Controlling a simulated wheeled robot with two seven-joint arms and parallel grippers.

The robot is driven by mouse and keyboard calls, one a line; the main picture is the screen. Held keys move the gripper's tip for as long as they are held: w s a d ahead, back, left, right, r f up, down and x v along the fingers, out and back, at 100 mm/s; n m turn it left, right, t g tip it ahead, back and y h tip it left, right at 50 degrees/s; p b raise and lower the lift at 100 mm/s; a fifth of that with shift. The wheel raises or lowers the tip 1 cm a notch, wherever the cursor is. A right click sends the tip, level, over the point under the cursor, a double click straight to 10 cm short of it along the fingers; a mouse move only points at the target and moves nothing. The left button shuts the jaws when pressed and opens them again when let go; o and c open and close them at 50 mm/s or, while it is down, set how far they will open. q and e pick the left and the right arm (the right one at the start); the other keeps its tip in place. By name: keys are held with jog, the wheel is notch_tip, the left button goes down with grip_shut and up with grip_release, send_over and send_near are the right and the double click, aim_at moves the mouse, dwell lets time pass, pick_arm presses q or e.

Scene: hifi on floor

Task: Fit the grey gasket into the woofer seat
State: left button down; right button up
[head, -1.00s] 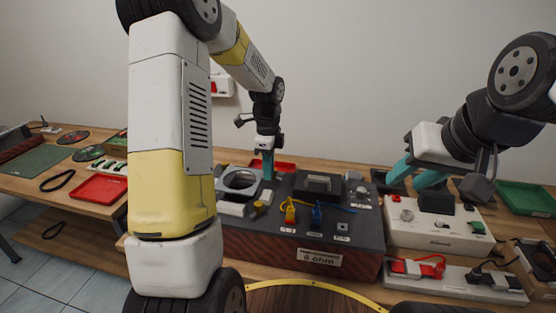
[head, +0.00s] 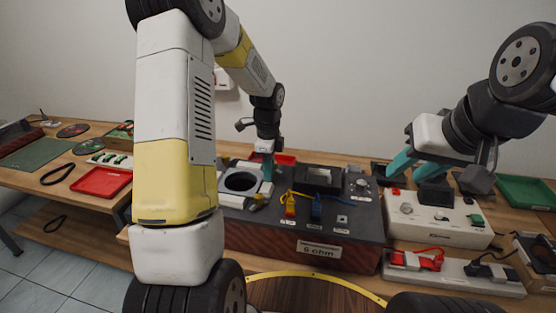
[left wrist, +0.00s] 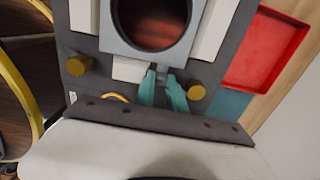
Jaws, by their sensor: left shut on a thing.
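The grey gasket (head: 224,181), a square plate with a large round hole, is over the left part of the dark hi-fi cabinet (head: 350,228). My left gripper (head: 268,174) is shut on its edge. In the left wrist view the fingers (left wrist: 162,72) pinch the gasket (left wrist: 146,56) at its near side. Reddish-brown wood shows through the hole. The gasket hides the woofer seat's rim, and I cannot tell whether the two touch. My right gripper (head: 412,167) hangs to the right, its teal fingers apart, with nothing seen between them.
White blocks flank the gasket, and yellow knobs (left wrist: 78,65) (left wrist: 196,92) stand near it. A red tray (head: 102,182) lies left; a white device (head: 438,218) stands right.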

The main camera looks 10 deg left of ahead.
pick_arm(q)
jog(key=shift+f, duration=0.35)
jog(key=c, duration=1.3)
grip_release()
jog(key=shift+s, duration=0.1)
jog(key=r, duration=0.8)
jog(key=shift+w, duration=0.2)
